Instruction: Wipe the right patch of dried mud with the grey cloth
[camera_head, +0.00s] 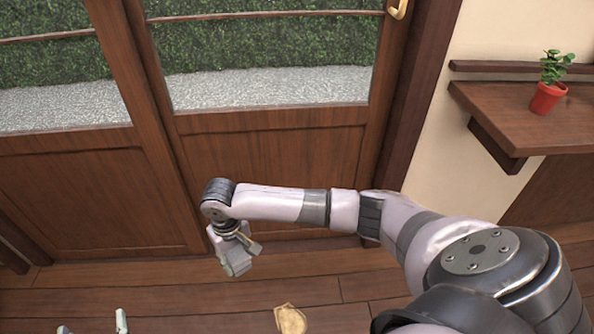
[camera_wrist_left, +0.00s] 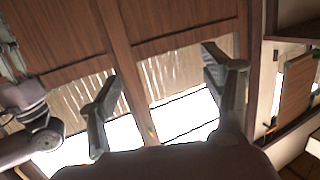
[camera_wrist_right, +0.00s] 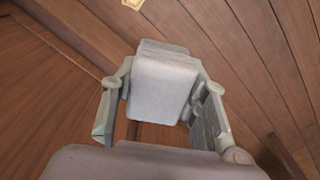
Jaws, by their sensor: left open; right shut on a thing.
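My right gripper (camera_head: 238,252) hangs low in front of the wooden door, above the floor. It is shut on the grey cloth (camera_wrist_right: 162,88), which shows as a folded pale grey pad between its fingers in the right wrist view. A tan, irregular patch of dried mud (camera_head: 290,319) lies on the floor at the bottom of the head view, to the right of the gripper and apart from it. The patch also shows at the top edge of the right wrist view (camera_wrist_right: 133,3). My left gripper (camera_wrist_left: 162,95) is open and empty; its fingertips show at the head view's bottom left.
The wooden door (camera_head: 285,165) with glass panes stands behind the right gripper. A wall shelf (camera_head: 500,115) with a potted plant (camera_head: 547,92) juts out at the right. The plank floor (camera_head: 180,295) around the patch looks clear.

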